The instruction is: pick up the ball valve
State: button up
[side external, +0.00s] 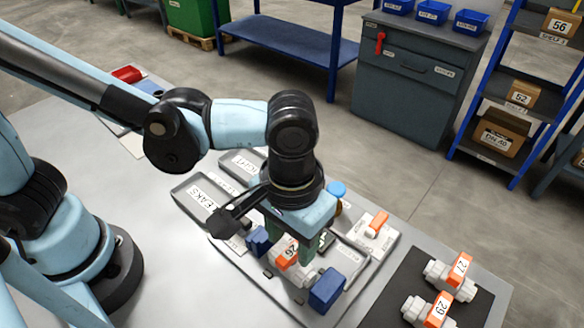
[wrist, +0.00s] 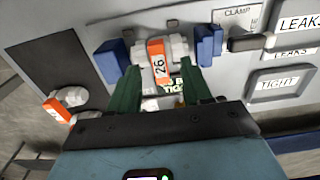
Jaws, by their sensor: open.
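A white ball valve with an orange handle marked 26 (side external: 287,253) sits in the test fixture between two blue clamp blocks. It also shows in the wrist view (wrist: 160,62), between the same blocks. My gripper (side external: 298,243) points down over the fixture with its green fingers apart. In the wrist view the gripper (wrist: 160,78) has one finger on each side of the valve's near part. I cannot tell whether the fingers touch it. The fingers and wrist hide part of the valve in the side view.
Blue clamp blocks (side external: 327,289) stand close to both valve ends. More valves, marked 27 (side external: 461,272) and 29 (side external: 437,310), rest on a dark mat (side external: 395,292) at the right. A LEAKS tray (side external: 181,191) lies left of the fixture. An orange-handled part (side external: 377,224) stands behind right.

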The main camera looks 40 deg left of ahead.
jog(key=shift+f, duration=0.95)
jog(key=shift+c, duration=0.3)
grip_shut()
